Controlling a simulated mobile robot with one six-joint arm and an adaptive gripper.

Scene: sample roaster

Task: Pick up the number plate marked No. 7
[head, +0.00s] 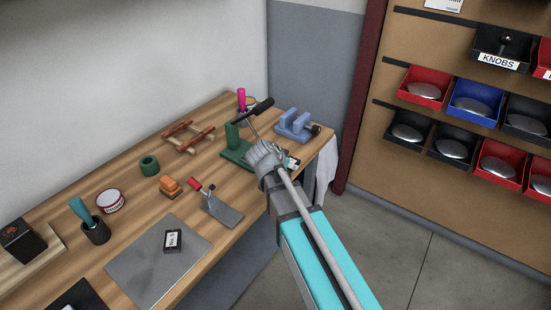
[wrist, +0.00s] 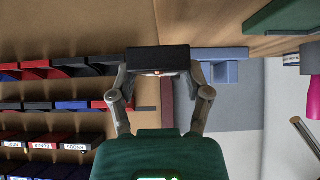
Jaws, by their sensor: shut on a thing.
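My gripper (head: 266,156) is over the far right end of the workbench. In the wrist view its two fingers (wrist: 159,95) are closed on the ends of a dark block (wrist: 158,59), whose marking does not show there. In the head view a dark piece with a white label (head: 292,163) shows just right of my gripper, partly hidden, its mark too small to read. Another black plate with a white label (head: 172,240) lies on the grey sheet (head: 140,262); I cannot read its number surely.
A green press (head: 233,137) stands close behind my gripper, with a blue vise (head: 297,124) to its right. Bins hang at right.

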